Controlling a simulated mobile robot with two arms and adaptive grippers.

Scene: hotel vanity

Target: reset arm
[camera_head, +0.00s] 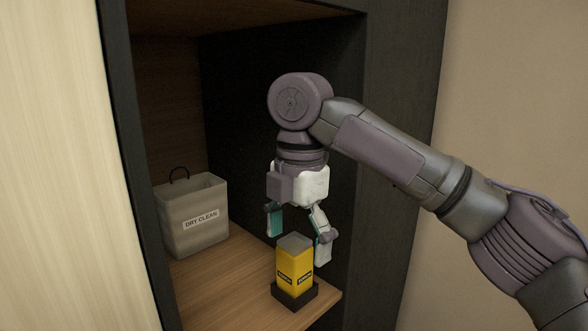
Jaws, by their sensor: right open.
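My right gripper (298,228) hangs pointing down inside the dark-framed cabinet, at the end of my right arm, which comes in from the right. Its fingers are spread apart. They are just above and behind a yellow box (294,266) with a grey top and a dark base, which stands upright near the shelf's front edge. Nothing is held between the fingers. My left gripper is not in view.
A grey bag labelled "DRY CLEAN" (195,218) stands on the wooden shelf (225,275) to the left. The cabinet's dark side posts (140,170) frame the opening, with a wooden panel above. Bare shelf lies between bag and box.

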